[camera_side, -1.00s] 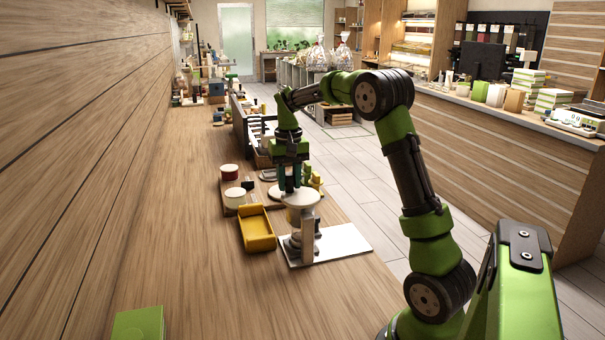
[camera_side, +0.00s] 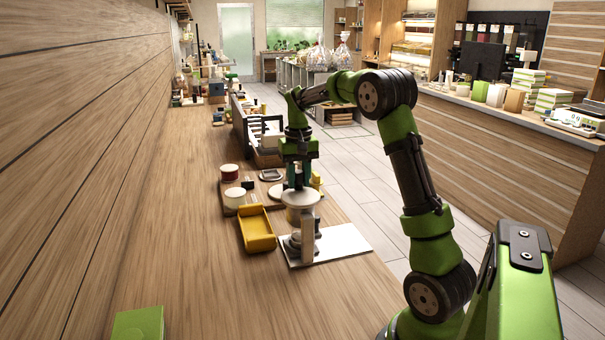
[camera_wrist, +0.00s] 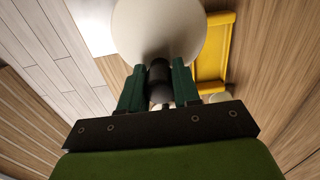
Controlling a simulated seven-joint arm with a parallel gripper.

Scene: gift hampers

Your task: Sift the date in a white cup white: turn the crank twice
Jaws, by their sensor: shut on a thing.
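The sifter stands on a pale base plate (camera_side: 340,243), with a post (camera_side: 307,240) and a round white top (camera_side: 300,198). The white top fills the upper middle of the wrist view (camera_wrist: 160,25). My gripper (camera_side: 299,184) points down at the far side of this top. In the wrist view, my gripper's fingers (camera_wrist: 157,82) are shut on a dark upright crank knob (camera_wrist: 158,73). A white-topped round cup (camera_side: 235,194) stands left of the sifter. I cannot make out the date or what the sifter holds.
A yellow tray (camera_side: 258,236) lies just left of the sifter. A red-and-white round container (camera_side: 229,172) stands behind the white-topped cup. A green box (camera_side: 138,324) is at the near table edge. The wooden table left of the yellow tray is clear.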

